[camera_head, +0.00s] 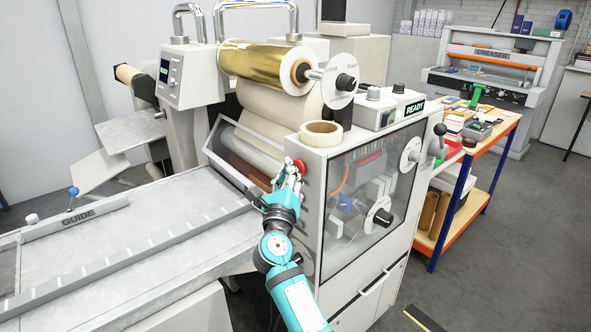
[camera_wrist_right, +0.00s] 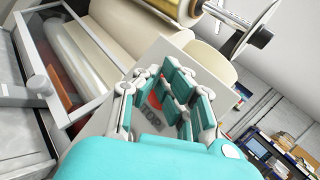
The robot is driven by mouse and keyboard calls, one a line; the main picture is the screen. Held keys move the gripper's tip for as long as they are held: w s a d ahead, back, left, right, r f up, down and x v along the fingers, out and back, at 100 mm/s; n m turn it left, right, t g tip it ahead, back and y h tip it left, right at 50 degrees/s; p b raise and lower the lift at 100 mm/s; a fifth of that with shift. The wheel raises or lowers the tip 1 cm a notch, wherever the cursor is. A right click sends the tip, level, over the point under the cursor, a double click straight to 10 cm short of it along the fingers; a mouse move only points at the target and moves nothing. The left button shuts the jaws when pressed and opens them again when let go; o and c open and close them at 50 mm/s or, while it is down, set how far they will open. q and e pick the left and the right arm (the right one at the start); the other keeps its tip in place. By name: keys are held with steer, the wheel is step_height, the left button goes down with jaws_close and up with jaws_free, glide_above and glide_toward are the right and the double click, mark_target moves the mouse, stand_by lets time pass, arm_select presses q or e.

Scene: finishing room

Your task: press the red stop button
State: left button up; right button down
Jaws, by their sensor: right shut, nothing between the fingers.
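The red stop button (camera_head: 301,167) is on the front panel of the laminating machine, below a roll of tape. Only part of it shows past my right gripper (camera_head: 289,172), which is shut and empty at the panel, just left of the button in the head view. In the wrist view the red button (camera_wrist_right: 156,100) shows partly behind the fingers (camera_wrist_right: 164,90), above dark label lettering that the fingers and hand partly cover. I cannot tell whether the fingertips touch the button. My left gripper is not in view.
The metal feed table (camera_head: 150,222) with a guide bar (camera_head: 77,217) lies to the left. The tape roll (camera_head: 321,133) sits on the machine top. A gold foil roll (camera_head: 262,62) is above. A glazed door (camera_head: 372,190) with knobs is to the right. A workbench (camera_head: 500,135) stands beyond.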

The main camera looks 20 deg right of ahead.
steer(key=shift+s+a+f, duration=0.1)
steer(key=shift+s+a, duration=0.2)
steer(key=shift+a, duration=0.5)
